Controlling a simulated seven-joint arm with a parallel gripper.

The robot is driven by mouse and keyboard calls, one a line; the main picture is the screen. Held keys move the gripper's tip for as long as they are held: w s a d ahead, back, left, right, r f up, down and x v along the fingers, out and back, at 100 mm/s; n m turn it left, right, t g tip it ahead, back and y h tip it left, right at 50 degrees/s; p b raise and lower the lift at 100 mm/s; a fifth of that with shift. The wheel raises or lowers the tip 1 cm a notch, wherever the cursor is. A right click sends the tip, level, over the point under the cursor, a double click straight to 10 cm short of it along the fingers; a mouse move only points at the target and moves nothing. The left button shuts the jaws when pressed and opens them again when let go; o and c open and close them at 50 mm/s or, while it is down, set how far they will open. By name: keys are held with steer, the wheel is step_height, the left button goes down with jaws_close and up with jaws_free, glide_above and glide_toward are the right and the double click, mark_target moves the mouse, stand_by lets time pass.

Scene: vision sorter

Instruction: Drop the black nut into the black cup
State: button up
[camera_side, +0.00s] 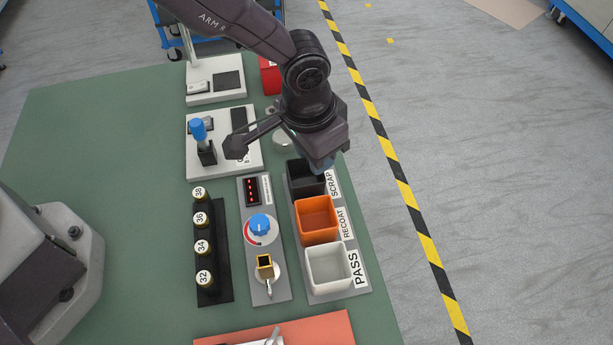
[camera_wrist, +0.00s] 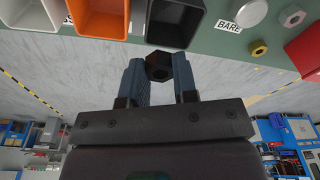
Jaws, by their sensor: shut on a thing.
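The black nut (camera_wrist: 159,66) is a dark hexagonal piece between the fingertips of my gripper (camera_wrist: 158,78) in the wrist view. My gripper is shut on it. The black cup (camera_wrist: 174,22) shows its open mouth just beyond the nut in the wrist view. In the side view the black cup (camera_side: 303,183) stands at the far end of the cup row, by the SCRAP label. My gripper (camera_side: 322,165) is above its far right side there, and its body hides part of the cup. The nut is hidden in the side view.
The orange cup (camera_side: 318,219) and the white cup (camera_side: 328,268) stand in the same row. A panel with a blue knob (camera_side: 259,224) and a black rack of numbered pieces (camera_side: 209,250) lie left.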

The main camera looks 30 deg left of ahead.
steer(key=shift+f, duration=1.85)
steer(key=o, duration=1)
step_height(320, 180, up, 13)
steer(key=s, duration=0.1)
steer(key=shift+s+a, duration=0.25)
steer(key=shift+a, duration=0.05)
